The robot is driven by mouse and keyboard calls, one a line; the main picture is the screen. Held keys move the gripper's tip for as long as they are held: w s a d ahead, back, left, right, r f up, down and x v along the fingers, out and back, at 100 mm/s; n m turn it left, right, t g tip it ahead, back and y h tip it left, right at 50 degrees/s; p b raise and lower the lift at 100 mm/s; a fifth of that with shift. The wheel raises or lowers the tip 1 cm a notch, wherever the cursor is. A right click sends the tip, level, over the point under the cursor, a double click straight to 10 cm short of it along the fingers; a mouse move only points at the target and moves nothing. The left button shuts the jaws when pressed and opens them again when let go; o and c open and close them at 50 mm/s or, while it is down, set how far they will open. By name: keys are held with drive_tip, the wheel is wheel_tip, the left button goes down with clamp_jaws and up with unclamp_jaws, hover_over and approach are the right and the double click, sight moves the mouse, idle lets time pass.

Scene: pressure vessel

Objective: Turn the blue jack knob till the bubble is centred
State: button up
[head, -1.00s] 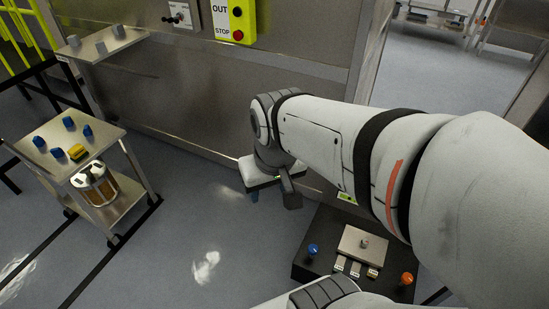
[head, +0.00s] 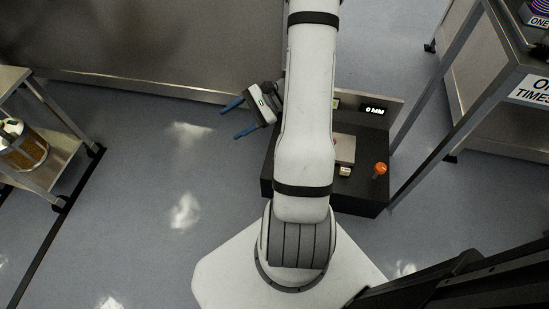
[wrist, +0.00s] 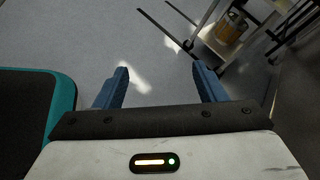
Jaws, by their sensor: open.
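The blue jack knob does not show in either view now; my arm crosses in front of the left part of the black jack unit (head: 368,203). An orange knob (head: 380,169) shows at the unit's right side. Part of a light metal plate (head: 345,149) shows beside my arm. I cannot make out a bubble. My gripper (head: 229,124) is open and empty, left of the unit, with its two blue fingers pointing left. In the wrist view my gripper (wrist: 160,68) has its fingers wide apart over bare floor.
A display reading 0 MM (head: 375,109) stands at the unit's back. A steel cart (head: 50,165) with an amber canister (head: 22,147) is at the left. A metal wall panel (head: 160,45) runs along the back. A steel-legged table (head: 455,115) stands right. Floor between cart and unit is clear.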

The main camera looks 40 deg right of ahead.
drive_tip(key=s+d+f+m+t+h+b, duration=0.1)
drive_tip(key=d+f+m+t+h+b, duration=0.2)
drive_tip(key=f, duration=0.9)
drive_tip(key=s+d+f+m+t+h+b, duration=0.2)
drive_tip(key=d+f+m+t, duration=0.4)
drive_tip(key=f, duration=0.6)
drive_tip(key=s+d+f+m+t+h+b, duration=0.2)
drive_tip(key=d+f+m+t+h+b, duration=0.2)
drive_tip(key=d+f+m, duration=0.4)
wheel_tip(320, 180, down, 5)
drive_tip(key=shift+d+r+m+t+h+b, duration=0.2)
drive_tip(key=shift+m+t+h+b, duration=0.25)
drive_tip(key=shift+b, duration=0.55)
drive_tip(key=w+b, duration=0.1)
drive_tip(key=w, duration=0.2)
drive_tip(key=w+a, duration=0.1)
drive_tip(key=w, duration=0.2)
drive_tip(key=shift+w+a+b, duration=0.1)
drive_tip(key=shift+a+b, duration=0.1)
drive_tip(key=shift+b, duration=0.2)
drive_tip(key=shift+w+a, duration=0.1)
drive_tip(key=shift+w, duration=0.5)
drive_tip(key=shift+c, duration=0.5)
